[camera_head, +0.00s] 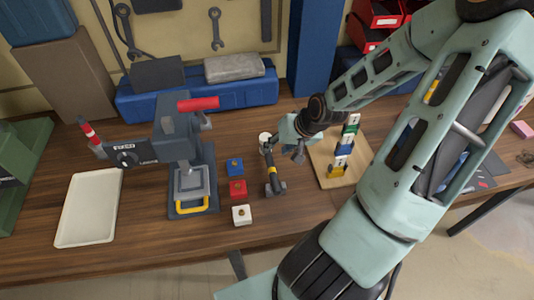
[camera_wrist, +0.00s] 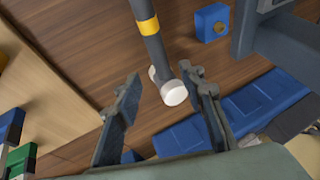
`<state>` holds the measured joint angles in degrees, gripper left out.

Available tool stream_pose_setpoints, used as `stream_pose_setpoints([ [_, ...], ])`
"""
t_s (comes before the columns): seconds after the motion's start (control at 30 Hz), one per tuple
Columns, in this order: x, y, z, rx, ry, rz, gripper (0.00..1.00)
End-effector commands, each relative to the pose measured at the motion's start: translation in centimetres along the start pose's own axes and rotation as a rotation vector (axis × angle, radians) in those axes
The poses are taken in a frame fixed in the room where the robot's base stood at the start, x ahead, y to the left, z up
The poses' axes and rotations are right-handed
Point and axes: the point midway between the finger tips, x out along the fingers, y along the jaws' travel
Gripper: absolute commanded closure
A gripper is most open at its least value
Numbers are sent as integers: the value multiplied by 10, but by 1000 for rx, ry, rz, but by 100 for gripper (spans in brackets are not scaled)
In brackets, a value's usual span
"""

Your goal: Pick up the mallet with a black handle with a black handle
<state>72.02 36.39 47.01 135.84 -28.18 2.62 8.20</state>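The mallet (camera_head: 268,160) has a black handle with a yellow band and a white-faced head. It lies on the wooden bench, right of the small coloured boxes. In the wrist view its handle (camera_wrist: 153,45) runs up out of the frame, and the white head face (camera_wrist: 174,93) shows between my fingers. My gripper (camera_wrist: 163,78) is open, with one finger on each side of the head end. No clear contact shows. In the head view my gripper (camera_head: 284,144) is beside the white end of the mallet, and my arm reaches in from the right.
Blue (camera_head: 235,167), red (camera_head: 238,188) and white (camera_head: 241,215) boxes stand left of the mallet. A grey machine (camera_head: 180,130) is further left, beside a white tray (camera_head: 88,208). A wooden board (camera_head: 325,172) with coloured blocks lies right. A blue toolbox (camera_head: 140,108) stands behind.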

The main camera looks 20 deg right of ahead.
Motion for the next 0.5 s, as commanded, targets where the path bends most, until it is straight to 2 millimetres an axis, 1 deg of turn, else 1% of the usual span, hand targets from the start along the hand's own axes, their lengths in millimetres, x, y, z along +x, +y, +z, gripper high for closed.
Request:
stream_pose_setpoints([
  [0.03, 4, 0, 0, -2, 0, 0, 63],
  [0.27, 12, 0, -1, -1, 1, 0, 63],
  [0.5, 39, -2, -3, -3, 0, -1, 63],
])
